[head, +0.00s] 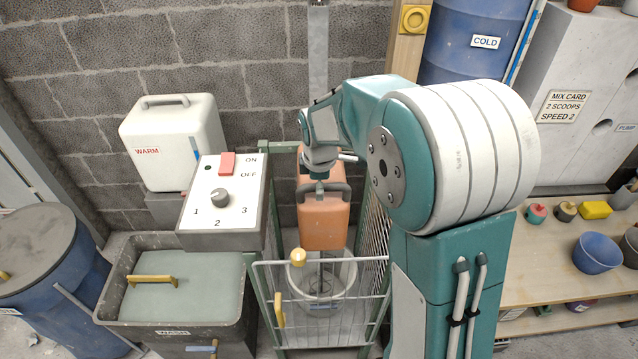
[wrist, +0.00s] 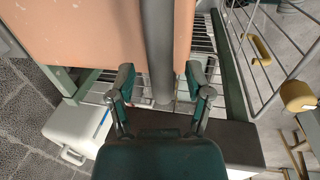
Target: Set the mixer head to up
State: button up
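The mixer head is an orange box (head: 322,228) behind a wire gate, above a pale bucket (head: 347,275) with a stirrer reaching into it. A dark grey handle (head: 341,190) crosses its front. My gripper (head: 320,188) is at this handle in the head view, its fingertips hard to make out. In the wrist view the fingers (wrist: 159,82) stand apart on either side of the grey handle bar (wrist: 157,45), with a gap on each side. The orange head (wrist: 80,35) lies beyond them.
The wire gate (head: 335,308) with a yellow handle (head: 279,310) stands in front of the bucket. Left are a control box (head: 222,240) with a dial, a lidded wash tub (head: 190,300) and a white WARM container (head: 170,145). A shelf with bowls is at right.

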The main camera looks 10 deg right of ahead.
jog(key=shift+a, duration=0.15)
grip_shut()
jog(key=shift+r, duration=0.1)
notch_tip(320, 180, up, 26)
jog(key=shift+f, duration=0.2)
jog(key=shift+o, duration=0.3)
grip_release()
jog(key=shift+f, duration=0.1)
